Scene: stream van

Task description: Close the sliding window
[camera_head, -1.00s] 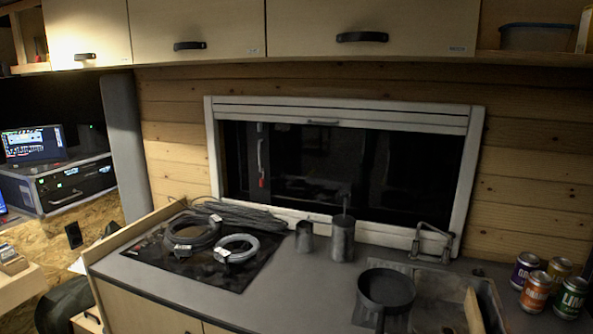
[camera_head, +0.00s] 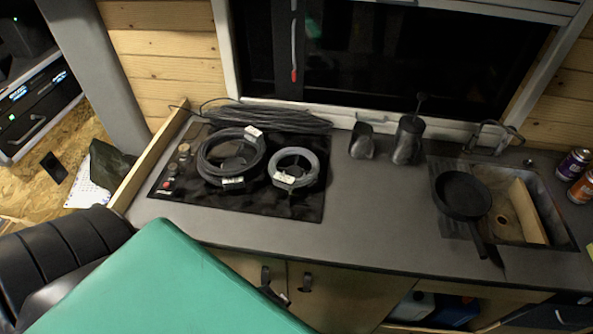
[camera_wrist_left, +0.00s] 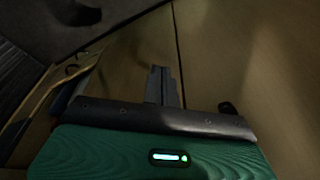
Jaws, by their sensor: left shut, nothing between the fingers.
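The sliding window (camera_head: 390,55) is in the wooden wall at the top of the head view, with dark glass in a white frame (camera_head: 228,60). A slim upright handle with a red end (camera_head: 294,50) shows on a dark pane at its left; the window's top is cut off. How far the pane stands open is not clear. In the left wrist view my left gripper (camera_wrist_left: 163,85) is shut and empty, in front of plain cabinet panels. My right gripper is out of view.
The counter (camera_head: 375,215) lies between me and the window. On it are coiled cables (camera_head: 230,155) over a black hob, two metal cups (camera_head: 408,140), a pan (camera_head: 462,195) and a sink (camera_head: 515,210) with a tap. Cans (camera_head: 573,163) stand at the right. A black seat (camera_head: 60,250) is at left.

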